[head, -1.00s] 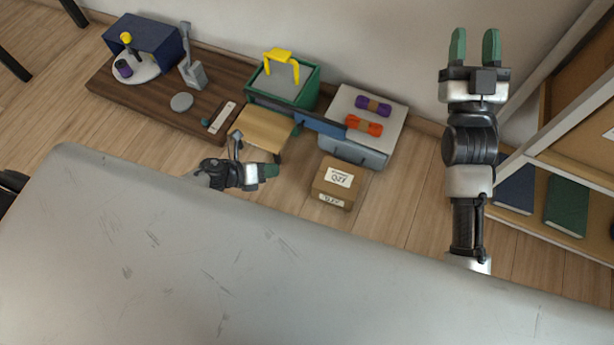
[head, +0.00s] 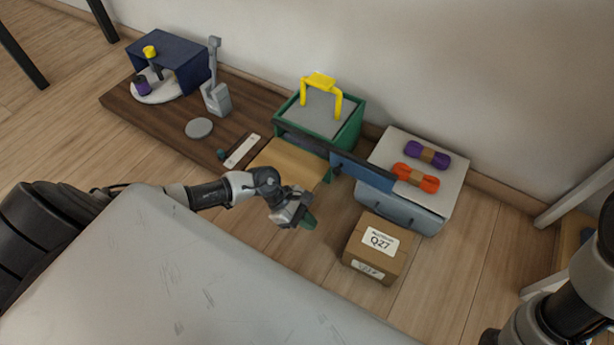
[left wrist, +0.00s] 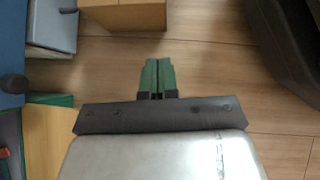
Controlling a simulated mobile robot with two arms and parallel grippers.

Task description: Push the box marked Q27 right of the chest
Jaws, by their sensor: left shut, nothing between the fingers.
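The brown cardboard box marked Q27 (head: 369,265) stands on the floor in front of the grey chest (head: 405,216). Part of the box also shows at the top of the left wrist view (left wrist: 125,18), with the chest (left wrist: 50,28) to its left. My left gripper (head: 308,221) has green fingertips. It is shut and empty, left of the box, with a gap between them. In the left wrist view its fingertips (left wrist: 158,75) lie together, pointing toward the box side. Only part of my right arm shows at the lower right of the head view; its gripper is out of frame.
Purple (head: 427,154) and orange (head: 415,178) cord bundles lie on the chest. A blue panel (head: 362,171) stands between the chest and the green bin (head: 348,130). A dark wooden board (head: 150,118) holds other items. Floor right of the box is clear up to a white shelf frame (head: 575,200).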

